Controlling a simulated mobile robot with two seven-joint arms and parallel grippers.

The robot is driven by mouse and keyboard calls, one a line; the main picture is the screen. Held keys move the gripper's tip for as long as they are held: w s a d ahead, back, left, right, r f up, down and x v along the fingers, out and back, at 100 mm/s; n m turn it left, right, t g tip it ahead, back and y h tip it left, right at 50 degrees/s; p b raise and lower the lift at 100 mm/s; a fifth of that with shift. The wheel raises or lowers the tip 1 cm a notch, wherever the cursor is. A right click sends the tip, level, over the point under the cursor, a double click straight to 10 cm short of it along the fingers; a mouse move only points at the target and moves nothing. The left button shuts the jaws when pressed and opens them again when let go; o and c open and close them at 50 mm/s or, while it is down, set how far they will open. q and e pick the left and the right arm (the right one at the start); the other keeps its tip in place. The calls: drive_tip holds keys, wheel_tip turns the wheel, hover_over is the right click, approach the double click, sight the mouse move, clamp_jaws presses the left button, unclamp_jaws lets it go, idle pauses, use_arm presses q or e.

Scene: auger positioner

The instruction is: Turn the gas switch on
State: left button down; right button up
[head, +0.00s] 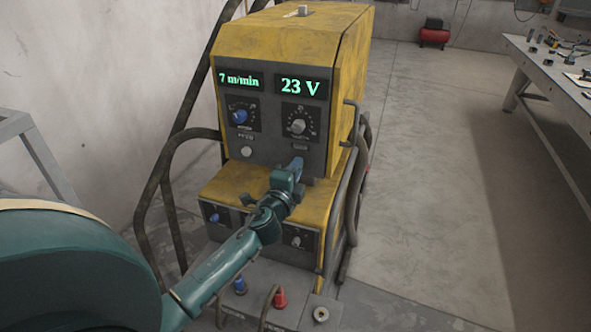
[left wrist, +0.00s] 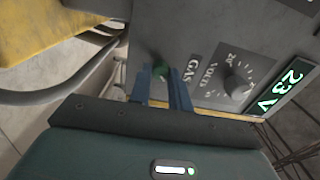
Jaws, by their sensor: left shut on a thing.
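In the head view my left gripper (head: 296,168) reaches the lower right of the upper panel of the yellow welding machine (head: 270,40) and hides the switch. Whether the switch is turned cannot be told. My right gripper is in neither view.
The volts knob (head: 297,127) sits just above my left gripper, under the 23 V display (head: 302,87). A blue knob (head: 239,116) is to its left. Open floor (head: 430,150) and a workbench (head: 545,75) lie to the right.

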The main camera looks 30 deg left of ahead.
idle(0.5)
use_arm(q)
drive_tip(key=c, duration=1.3)
unclamp_jaws()
drive_tip(key=shift+s, duration=0.1)
drive_tip(key=b+v, duration=0.1)
drive_tip(key=v, duration=1.2)
drive_tip(key=shift+b, duration=0.3)
